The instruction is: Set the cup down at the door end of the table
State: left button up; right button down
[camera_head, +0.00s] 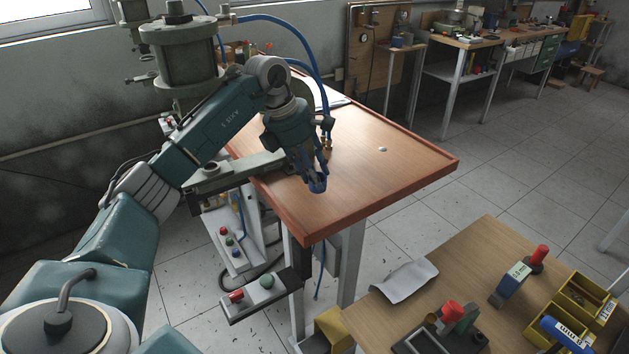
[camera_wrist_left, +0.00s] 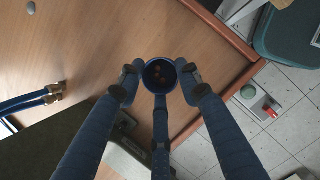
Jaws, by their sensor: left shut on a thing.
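The small blue cup (camera_head: 317,186) is at the tips of my left gripper (camera_head: 315,175), over the wooden table with a red-brown rim (camera_head: 380,199). In the left wrist view the cup (camera_wrist_left: 159,75) is seen from above, open side up, with several small reddish-brown things inside. The fingers of my left gripper (camera_wrist_left: 160,82) are closed around it. The cup is near the table's left front edge; I cannot tell whether its base touches the tabletop. My right gripper is not in view.
Brass fittings (camera_head: 327,143) on blue hoses lie on the table behind the gripper. A small pale round thing (camera_head: 382,149) lies to the right. The tabletop's right part is mostly clear. A lower bench (camera_head: 470,262) with yellow bins (camera_head: 584,300) stands front right.

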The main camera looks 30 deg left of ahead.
pick_arm(q)
notch_tip(320, 180, down, 2)
jog(key=shift+f, duration=0.25)
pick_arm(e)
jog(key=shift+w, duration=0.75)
pick_arm(q)
jog(key=o, duration=1)
jog(key=shift+f, duration=0.1)
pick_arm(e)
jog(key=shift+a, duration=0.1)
